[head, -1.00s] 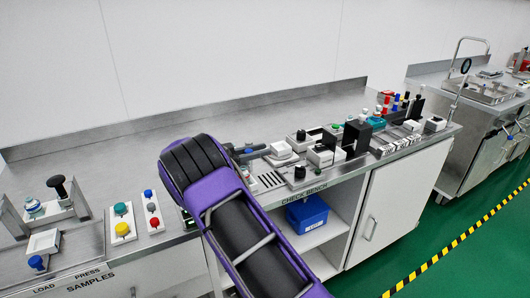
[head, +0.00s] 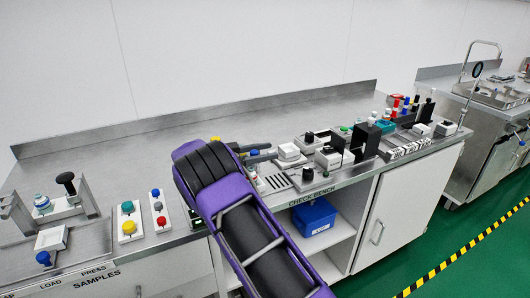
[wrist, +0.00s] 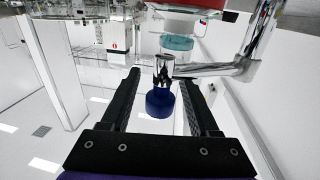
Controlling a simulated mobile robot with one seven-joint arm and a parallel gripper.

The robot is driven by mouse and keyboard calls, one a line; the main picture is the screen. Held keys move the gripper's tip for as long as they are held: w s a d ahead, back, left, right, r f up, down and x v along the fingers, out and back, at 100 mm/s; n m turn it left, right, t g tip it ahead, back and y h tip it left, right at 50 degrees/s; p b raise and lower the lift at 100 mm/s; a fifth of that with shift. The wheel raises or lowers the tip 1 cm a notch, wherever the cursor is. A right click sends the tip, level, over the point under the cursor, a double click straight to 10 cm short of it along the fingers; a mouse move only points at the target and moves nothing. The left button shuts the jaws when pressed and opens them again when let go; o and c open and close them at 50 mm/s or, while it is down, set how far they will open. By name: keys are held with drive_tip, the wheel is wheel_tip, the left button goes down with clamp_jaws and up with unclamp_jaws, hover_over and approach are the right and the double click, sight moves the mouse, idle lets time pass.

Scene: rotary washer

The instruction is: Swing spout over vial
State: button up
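In the wrist view, a chrome spout (wrist: 215,70) runs sideways from a chrome post at the right. Its end carries a blue knob (wrist: 160,103), which shows between my fingers. My gripper (wrist: 160,82) is open, with a gap between each dark finger and the knob. In the head view my gripper (head: 258,155) is over the bench, left of the white and black devices, with a small blue spot between its fingers. A teal round part (wrist: 176,43) and a red part (wrist: 196,4) show beyond the spout. I cannot make out which part is the vial.
The check bench (head: 200,140) has clear steel behind my arm. White blocks (head: 289,153), black devices (head: 365,137) and a teal box (head: 385,127) crowd its right part. Button panels (head: 129,220) stand at the left. A blue bin (head: 313,217) sits on the shelf below.

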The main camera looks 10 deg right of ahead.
wheel_tip(320, 180, up, 10)
drive_tip(key=shift+p, duration=0.4)
idle(0.3)
